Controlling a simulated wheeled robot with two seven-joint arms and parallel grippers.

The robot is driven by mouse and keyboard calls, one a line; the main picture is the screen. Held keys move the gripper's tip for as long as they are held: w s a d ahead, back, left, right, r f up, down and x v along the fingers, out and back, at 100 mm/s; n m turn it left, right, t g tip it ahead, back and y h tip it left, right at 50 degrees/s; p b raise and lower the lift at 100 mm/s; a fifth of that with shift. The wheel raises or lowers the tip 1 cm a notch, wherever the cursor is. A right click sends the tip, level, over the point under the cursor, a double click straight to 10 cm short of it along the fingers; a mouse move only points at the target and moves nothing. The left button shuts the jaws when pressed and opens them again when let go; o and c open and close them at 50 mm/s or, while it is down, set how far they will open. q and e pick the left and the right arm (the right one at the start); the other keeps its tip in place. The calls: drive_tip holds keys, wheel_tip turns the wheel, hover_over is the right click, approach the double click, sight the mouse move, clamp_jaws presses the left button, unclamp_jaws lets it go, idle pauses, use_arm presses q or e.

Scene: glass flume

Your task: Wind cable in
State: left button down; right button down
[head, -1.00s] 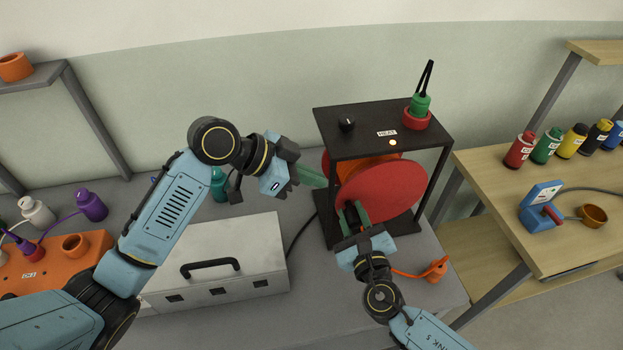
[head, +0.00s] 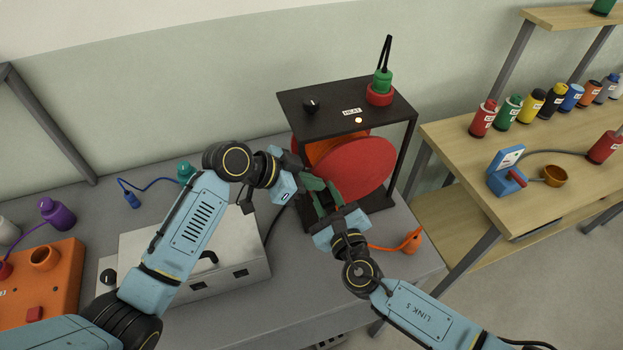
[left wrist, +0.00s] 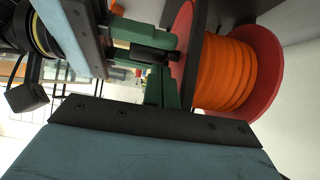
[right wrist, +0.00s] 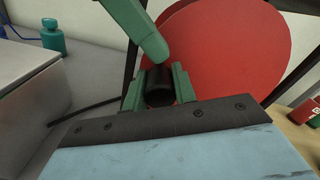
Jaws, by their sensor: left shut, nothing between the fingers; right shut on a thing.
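The cable reel, with red flanges (head: 358,165) and orange cable (left wrist: 222,75) wound between them, sits inside a black frame (head: 343,98) labelled HEAT. My right gripper (head: 325,202) is shut on a black crank handle (right wrist: 160,84) in front of the near flange. My left gripper (head: 314,184) is shut and empty close beside that handle; its green fingers also show in the right wrist view (right wrist: 138,28). I cannot tell whether they touch the handle. An orange cable end with an orange plug (head: 412,240) lies on the bench right of the frame.
A grey case (head: 240,262) stands left of the reel. An orange block (head: 45,285) and a purple bottle (head: 58,214) are at the far left. A green plug in a red socket (head: 380,90) tops the frame. A wooden table (head: 450,140) with several bottles is at the right.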

use_arm(q)
drive_tip(key=shift+a+f, duration=0.25)
drive_tip(key=shift+f, duration=0.7)
use_arm(e)
drive_tip(key=shift+a+r, duration=0.1)
drive_tip(key=shift+a, duration=0.1)
drive_tip(key=c, duration=1.4)
unclamp_jaws()
drive_tip(key=shift+c, duration=0.2)
drive_tip(key=o, duration=0.3)
drive_tip(key=shift+d, duration=0.2)
use_arm(q)
drive_tip(key=shift+d+r, duration=0.1)
drive_tip(key=shift+d, duration=0.15)
drive_tip(key=shift+a, duration=0.1)
use_arm(e)
drive_tip(key=shift+s, duration=0.1)
